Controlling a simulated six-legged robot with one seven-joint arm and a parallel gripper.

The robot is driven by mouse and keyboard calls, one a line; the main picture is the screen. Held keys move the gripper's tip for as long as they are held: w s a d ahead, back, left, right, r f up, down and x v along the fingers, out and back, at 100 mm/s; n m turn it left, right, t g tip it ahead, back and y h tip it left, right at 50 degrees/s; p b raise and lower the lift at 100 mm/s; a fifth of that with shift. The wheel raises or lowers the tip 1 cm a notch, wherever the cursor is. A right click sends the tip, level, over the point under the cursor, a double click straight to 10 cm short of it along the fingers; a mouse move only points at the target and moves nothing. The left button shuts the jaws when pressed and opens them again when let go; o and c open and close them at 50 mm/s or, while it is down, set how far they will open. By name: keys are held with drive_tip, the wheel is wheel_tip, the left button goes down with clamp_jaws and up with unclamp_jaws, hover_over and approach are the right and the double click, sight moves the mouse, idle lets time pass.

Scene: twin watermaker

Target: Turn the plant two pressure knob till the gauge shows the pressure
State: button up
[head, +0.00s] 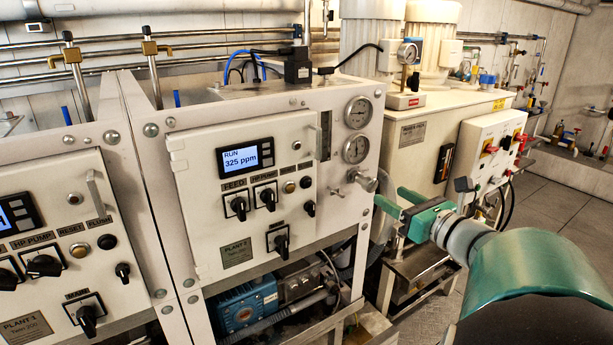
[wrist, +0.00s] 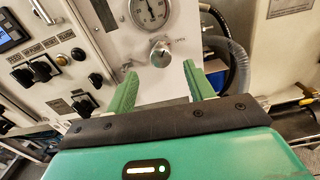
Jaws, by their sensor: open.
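The silver pressure knob (head: 367,181) sticks out at the lower right of the middle plant's white panel (head: 205,160). In the wrist view the knob (wrist: 160,53) has "OPEN" printed beside it and sits just beyond the fingertips, roughly centred between them. The round gauge (head: 356,148) is above the knob; its lower part also shows in the wrist view (wrist: 150,12), too small to read surely. My gripper (head: 391,198) has green fingers and is open and empty, just right of and below the knob. In the wrist view my gripper (wrist: 160,72) shows a gap all round the knob.
A second gauge (head: 358,112) sits above the first. A display (head: 245,157) reads RUN, 325 ppm, with black switches (head: 238,206) below. Another plant panel (head: 50,240) stands left. A dark hose (wrist: 232,65) and a white cabinet (head: 425,150) are right of the knob. Floor (head: 570,215) is clear at right.

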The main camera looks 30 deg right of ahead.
sight(373, 185)
drive_tip(key=w, duration=0.9)
drive_tip(key=shift+w+a, duration=0.15)
drive_tip(key=shift+f, duration=0.1)
drive_tip(key=c, duration=1)
